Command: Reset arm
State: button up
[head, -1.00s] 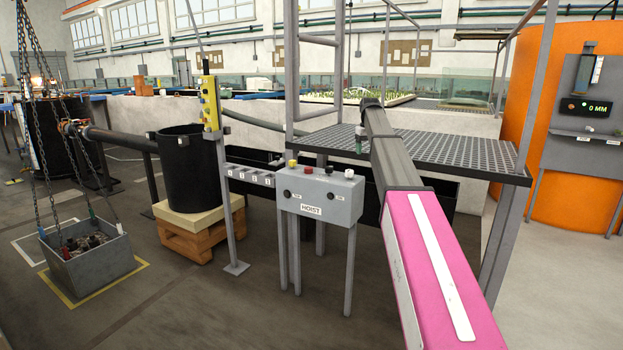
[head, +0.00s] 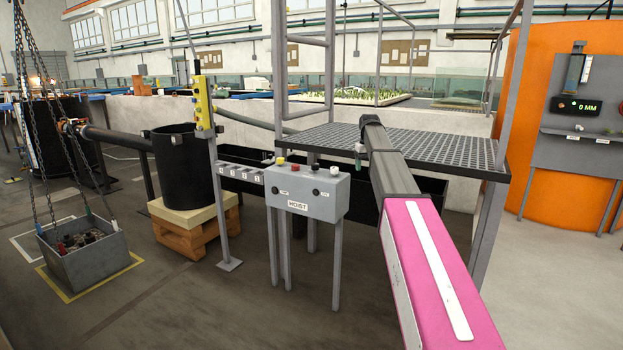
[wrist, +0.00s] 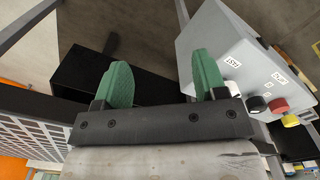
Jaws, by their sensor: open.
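My gripper (wrist: 163,78) is open and empty in the wrist view, with two green fingers spread apart. In the head view my pink and dark grey arm reaches forward, and a bit of green finger (head: 359,153) shows below its far end; the rest is hidden by the arm. The grey hoist control box (head: 308,196) stands left of the arm on legs. It has yellow, red, black and white knobs on top. In the wrist view the box (wrist: 218,40) lies right of the fingers; I cannot tell whether the right finger is clear of it.
A grated platform (head: 440,150) with grey posts lies beyond and right of the arm. A black bin (head: 178,170) stands on a wooden block at left. A chained grey hopper (head: 85,255) is at far left. An orange tank (head: 518,95) is at right.

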jog(key=s+a+f, duration=0.2)
jog(key=s+f, duration=1.5)
jog(key=f, duration=0.4)
jog(key=s+a+f+m, duration=0.1)
jog(key=s+f, duration=0.6)
jog(key=s, duration=0.4)
jog(key=s+f+m, duration=0.1)
jog(key=s+f, duration=0.6)
jog(key=s, duration=0.5)
jog(key=shift+s+a+f, duration=0.25)
jog(key=shift+a, duration=0.15)
